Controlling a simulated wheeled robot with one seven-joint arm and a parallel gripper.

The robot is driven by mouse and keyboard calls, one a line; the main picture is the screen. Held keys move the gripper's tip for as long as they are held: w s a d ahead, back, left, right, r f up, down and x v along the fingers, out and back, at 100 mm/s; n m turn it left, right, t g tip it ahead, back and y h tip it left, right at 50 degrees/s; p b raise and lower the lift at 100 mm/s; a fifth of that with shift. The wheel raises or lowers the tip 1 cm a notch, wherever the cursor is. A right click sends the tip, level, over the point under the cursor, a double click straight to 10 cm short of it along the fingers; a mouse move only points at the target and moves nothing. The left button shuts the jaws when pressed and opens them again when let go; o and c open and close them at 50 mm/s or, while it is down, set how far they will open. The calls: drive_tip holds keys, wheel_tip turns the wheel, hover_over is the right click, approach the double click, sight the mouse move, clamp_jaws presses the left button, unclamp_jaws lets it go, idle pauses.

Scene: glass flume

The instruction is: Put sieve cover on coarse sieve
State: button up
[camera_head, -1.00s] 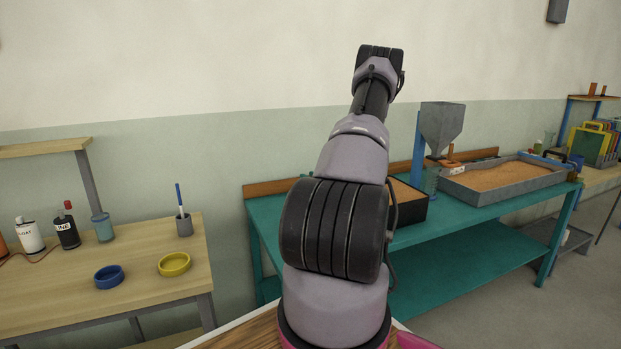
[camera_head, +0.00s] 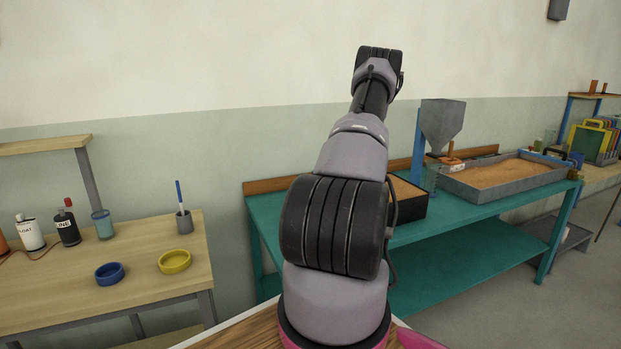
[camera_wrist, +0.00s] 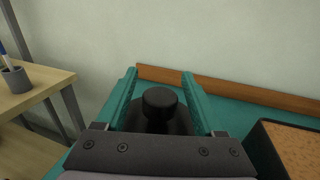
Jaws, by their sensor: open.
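In the wrist view, a dark round piece with a raised black knob (camera_wrist: 160,101) sits on the teal bench; it looks like the sieve cover. My gripper (camera_wrist: 158,80) is open, and its two green fingers stand on either side of the knob in the picture. I cannot tell how far the fingertips are from it. My arm hides this piece in the head view. A yellow ring-shaped piece (camera_head: 174,262) and a blue one (camera_head: 109,273) lie on the wooden table at left. No label shows which piece is the coarse sieve.
The teal bench (camera_head: 470,222) carries a black sand-filled box (camera_head: 411,208), a grey hopper (camera_head: 442,122) and a grey sand tray (camera_head: 505,185). The wooden table (camera_head: 140,245) also holds bottles and a grey cup with a pen (camera_head: 184,224). A gap separates the two tables.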

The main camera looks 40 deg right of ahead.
drive_tip(key=shift+r, duration=0.1)
drive_tip(key=shift+r, duration=0.35)
drive_tip(key=s, duration=1.2)
drive_tip(key=w+a+r+n+g+y, duration=0.2)
drive_tip(key=a+r+n+y, duration=0.35)
drive_tip(key=a, duration=0.25)
drive_tip(key=w+a+r+n+g+y, duration=0.2)
drive_tip(key=w+a+r+n+y, duration=0.15)
drive_tip(key=a+r, duration=0.4)
drive_tip(key=s+a+r+n+g+y, duration=0.1)
drive_tip(key=s+a+r+n+g, duration=0.25)
drive_tip(key=a, duration=0.35)
drive_tip(key=s+a+r+n+g+y, duration=0.1)
drive_tip(key=s+a+r+n+g, duration=0.1)
drive_tip(key=a+n+g, duration=0.45)
drive_tip(key=s+a+r+n+t+h, duration=0.1)
drive_tip(key=s+a+r+n+h, duration=0.3)
drive_tip(key=s, duration=0.4)
drive_tip(key=s+a+r+n+t+h, duration=0.2)
drive_tip(key=s+a+r+n+h, duration=0.3)
drive_tip(key=s+r+n, duration=0.3)
drive_tip(key=shift+s+a+r, duration=0.35)
drive_tip(key=shift+s+a, duration=0.15)
drive_tip(key=shift+a, duration=0.2)
